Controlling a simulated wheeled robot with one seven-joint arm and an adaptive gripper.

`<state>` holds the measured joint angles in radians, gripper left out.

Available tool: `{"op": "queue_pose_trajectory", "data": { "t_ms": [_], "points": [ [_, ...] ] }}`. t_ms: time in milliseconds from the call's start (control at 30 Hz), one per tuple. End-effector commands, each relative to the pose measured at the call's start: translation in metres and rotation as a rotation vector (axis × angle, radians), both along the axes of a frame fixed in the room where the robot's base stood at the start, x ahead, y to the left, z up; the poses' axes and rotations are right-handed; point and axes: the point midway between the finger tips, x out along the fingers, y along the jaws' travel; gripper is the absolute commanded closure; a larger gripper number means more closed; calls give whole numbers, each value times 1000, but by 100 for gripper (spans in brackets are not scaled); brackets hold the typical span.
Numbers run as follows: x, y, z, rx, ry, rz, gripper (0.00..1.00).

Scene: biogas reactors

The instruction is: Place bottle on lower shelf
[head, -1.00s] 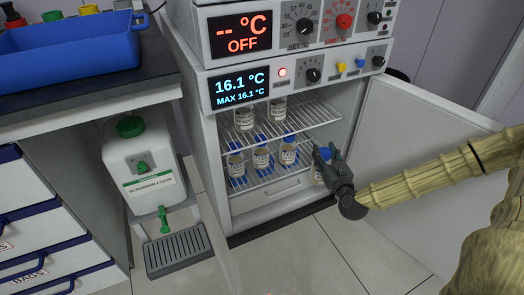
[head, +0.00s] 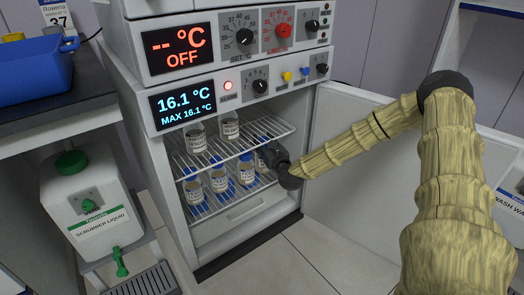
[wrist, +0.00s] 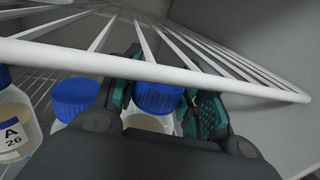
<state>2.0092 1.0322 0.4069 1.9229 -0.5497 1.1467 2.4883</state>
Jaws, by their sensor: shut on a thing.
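My gripper (head: 268,155) reaches into the open incubator at the right end of the lower wire shelf (head: 203,211). It is shut on a bottle (head: 261,161), mostly hidden in the head view. In the wrist view the held bottle's blue cap (wrist: 158,97) sits between my green-padded fingers. Other blue-capped bottles stand on the lower shelf: one at left (head: 194,190), one in the middle (head: 219,179) and one beside my gripper (head: 246,170). Whether the held bottle's base touches the shelf is hidden.
The upper wire shelf (head: 215,155) holds bottles (head: 197,138) and its front bar (wrist: 150,70) crosses close above my gripper in the wrist view. A neighbouring bottle (wrist: 75,98) is close on the left. The open door (head: 345,160) is at right. A white canister (head: 95,210) stands left.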

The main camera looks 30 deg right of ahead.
Motion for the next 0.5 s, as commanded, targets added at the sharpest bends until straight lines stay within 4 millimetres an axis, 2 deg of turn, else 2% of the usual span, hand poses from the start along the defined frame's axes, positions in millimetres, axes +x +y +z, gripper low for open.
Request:
{"op": "queue_pose_trajectory", "data": {
  "t_ms": [100, 267, 500],
  "points": [
    [12, -1, 0, -2, -2, 1, 100],
    [15, -2, -3, -1, -1, 0, 100],
    [15, -1, -31, -3, 0, 1, 100]
  ]
}}
